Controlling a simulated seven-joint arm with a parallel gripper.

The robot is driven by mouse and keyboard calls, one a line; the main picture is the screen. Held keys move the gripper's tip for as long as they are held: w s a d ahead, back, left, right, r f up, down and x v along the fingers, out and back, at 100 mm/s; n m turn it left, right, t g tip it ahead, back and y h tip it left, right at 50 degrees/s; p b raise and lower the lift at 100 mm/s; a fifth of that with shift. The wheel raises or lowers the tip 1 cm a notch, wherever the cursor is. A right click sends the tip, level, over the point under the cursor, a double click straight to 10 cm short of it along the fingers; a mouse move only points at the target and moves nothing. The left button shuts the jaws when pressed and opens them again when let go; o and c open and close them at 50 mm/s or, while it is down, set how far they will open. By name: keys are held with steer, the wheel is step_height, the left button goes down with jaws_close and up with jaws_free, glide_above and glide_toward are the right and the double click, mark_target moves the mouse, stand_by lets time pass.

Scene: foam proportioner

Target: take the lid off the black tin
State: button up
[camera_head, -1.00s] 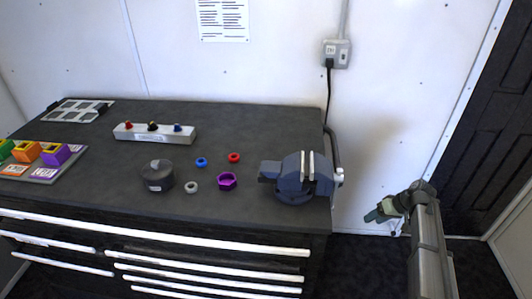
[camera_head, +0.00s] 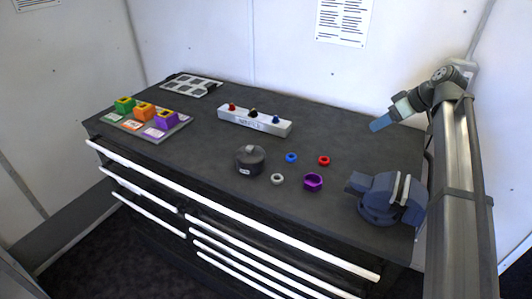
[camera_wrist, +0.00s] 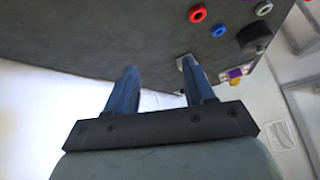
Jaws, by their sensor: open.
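The black tin (camera_head: 250,164) stands upright near the middle of the workbench top, with its lid (camera_head: 250,152) and small grey knob on it. In the wrist view the tin (camera_wrist: 254,40) is a dark round shape at the upper right, beyond the fingers. My gripper (camera_head: 378,124) hangs to the right of the tin, well apart from it and higher. Its blue fingers (camera_wrist: 160,76) are open, with nothing between them.
Blue (camera_head: 291,157) and red (camera_head: 323,160) rings, a grey ring (camera_head: 277,179) and a purple nut (camera_head: 313,182) lie right of the tin. A vice (camera_head: 390,200) stands at the right edge. A switch box (camera_head: 254,121) lies behind. Left of the tin is clear.

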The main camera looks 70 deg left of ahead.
steer(key=s+a+r+n+h, duration=0.1)
steer(key=s+a, duration=0.2)
steer(key=s, duration=0.5)
steer(key=s+a+r+n+h, duration=0.1)
steer(key=s+a+n, duration=0.1)
steer(key=s, duration=0.6)
steer(key=n+h, duration=0.1)
steer(key=n, duration=0.2)
glide_toward(250, 147)
steer(key=shift+t, duration=0.4)
steer(key=x, duration=0.8)
steer(key=shift+s+f, duration=0.1)
steer(key=shift+s, duration=0.3)
jaws_close()
